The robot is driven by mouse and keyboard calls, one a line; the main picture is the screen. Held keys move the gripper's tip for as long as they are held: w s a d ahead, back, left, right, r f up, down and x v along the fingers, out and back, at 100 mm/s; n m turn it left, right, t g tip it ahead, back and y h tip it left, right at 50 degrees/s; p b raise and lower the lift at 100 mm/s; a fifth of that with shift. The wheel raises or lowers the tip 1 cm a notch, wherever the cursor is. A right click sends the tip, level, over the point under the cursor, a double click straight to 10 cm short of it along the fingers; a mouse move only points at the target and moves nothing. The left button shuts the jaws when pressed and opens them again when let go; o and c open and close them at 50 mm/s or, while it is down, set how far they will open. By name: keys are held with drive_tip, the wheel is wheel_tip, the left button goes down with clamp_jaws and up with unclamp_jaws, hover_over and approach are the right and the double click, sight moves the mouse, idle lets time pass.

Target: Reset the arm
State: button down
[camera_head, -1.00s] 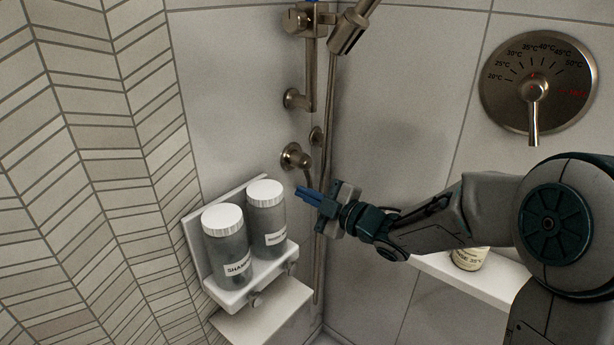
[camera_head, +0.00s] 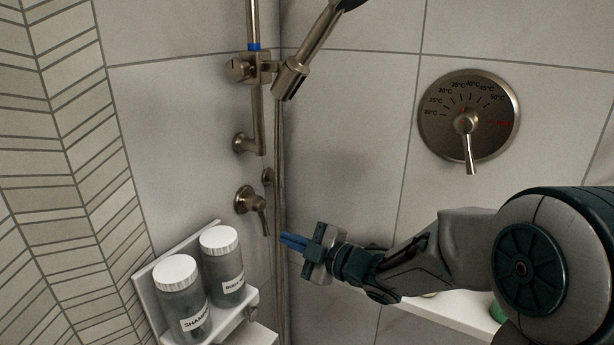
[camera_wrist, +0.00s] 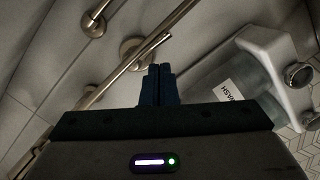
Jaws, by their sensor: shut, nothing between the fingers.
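My gripper (camera_head: 293,242) is in the middle of the head view, at the end of my arm, which reaches in from the right. Its blue fingers are together with nothing between them, pointing left. They are just right of the small lever valve (camera_head: 252,203) and the shower hose (camera_head: 279,180); I cannot tell the exact gap in depth. In the wrist view the shut fingers (camera_wrist: 159,84) point up the picture, with the metal lever and pipes ahead of them.
A white dispenser holder (camera_head: 147,300) with a shampoo bottle (camera_head: 182,300) and a second bottle (camera_head: 223,268) hangs at lower left. A shower head (camera_head: 306,58) hangs above. A temperature dial (camera_head: 469,120) is on the right wall. A white shelf (camera_head: 450,312) lies behind my arm.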

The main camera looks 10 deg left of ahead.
drive_tip(key=s+d+r+m+t+h+p, duration=0.1)
drive_tip(key=d+r+m+h+p, duration=0.3)
drive_tip(key=d, duration=0.3)
drive_tip(key=d+r+m+t+h+p, duration=0.1)
drive_tip(key=d+r+m+h+p, duration=0.15)
drive_tip(key=d+m+h, duration=0.35)
drive_tip(key=s+d+r+m+t+h+p, duration=0.1)
drive_tip(key=d+r+m+h+p, duration=0.25)
drive_tip(key=d, duration=0.45)
drive_tip(key=s+d+r+m+g+h+p, duration=0.1)
drive_tip(key=s+m+g+p, duration=0.3)
drive_tip(key=s, duration=0.5)
drive_tip(key=s+d+r+m+g+p, duration=0.2)
drive_tip(key=s+d+m+g+p, duration=0.2)
drive_tip(key=s, duration=0.6)
drive_tip(key=shift+r+m+h, duration=0.15)
drive_tip(key=shift+m+h, duration=0.2)
drive_tip(key=shift+m, duration=0.5)
drive_tip(key=shift+d, duration=0.1)
